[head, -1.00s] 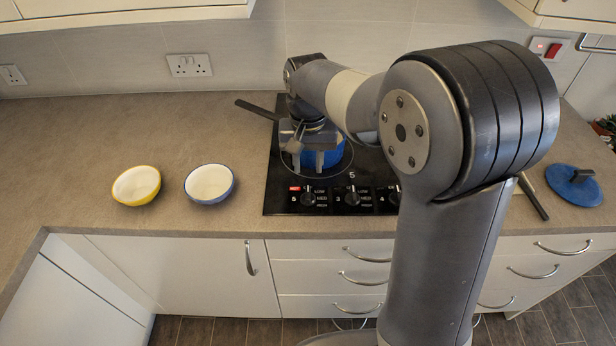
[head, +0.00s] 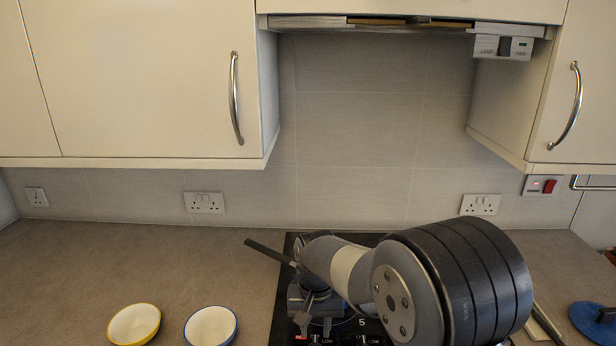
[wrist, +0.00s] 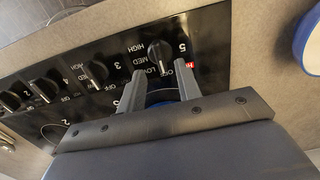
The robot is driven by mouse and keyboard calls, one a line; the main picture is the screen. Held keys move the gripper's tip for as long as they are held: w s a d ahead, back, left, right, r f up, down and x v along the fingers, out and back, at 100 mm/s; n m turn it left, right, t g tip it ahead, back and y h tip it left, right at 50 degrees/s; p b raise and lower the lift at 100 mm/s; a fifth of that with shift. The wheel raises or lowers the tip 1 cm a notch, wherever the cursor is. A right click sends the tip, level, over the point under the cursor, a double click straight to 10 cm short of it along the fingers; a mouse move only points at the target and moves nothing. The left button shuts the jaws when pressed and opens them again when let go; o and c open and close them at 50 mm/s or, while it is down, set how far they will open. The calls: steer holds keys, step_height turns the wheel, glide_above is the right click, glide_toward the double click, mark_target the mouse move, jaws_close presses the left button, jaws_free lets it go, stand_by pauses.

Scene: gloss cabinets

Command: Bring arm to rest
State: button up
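My gripper (head: 315,324) hangs over the left part of the black hob (wrist: 214,40), close to its control knobs. In the wrist view its two fingers (wrist: 159,84) stand apart, so it is open. A blue pot (wrist: 161,97) shows as a small patch between and behind the fingers. Whether the fingers touch it I cannot tell. In the head view, my arm hides most of the pot; a dark handle (head: 268,251) sticks out to the upper left. My arm is bent, reaching in from the right.
A yellow bowl (head: 134,324) and a blue-rimmed bowl (head: 210,327) stand left of the hob. A blue lid (head: 594,322) lies at the far right. Wall cabinets (head: 150,90) and an extractor hood (head: 410,22) hang above. The counter's left side (head: 60,285) is clear.

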mark_target(315, 343)
step_height(315, 343, down, 4)
steer(key=shift+f, duration=0.2)
steer(key=shift+m, duration=0.3)
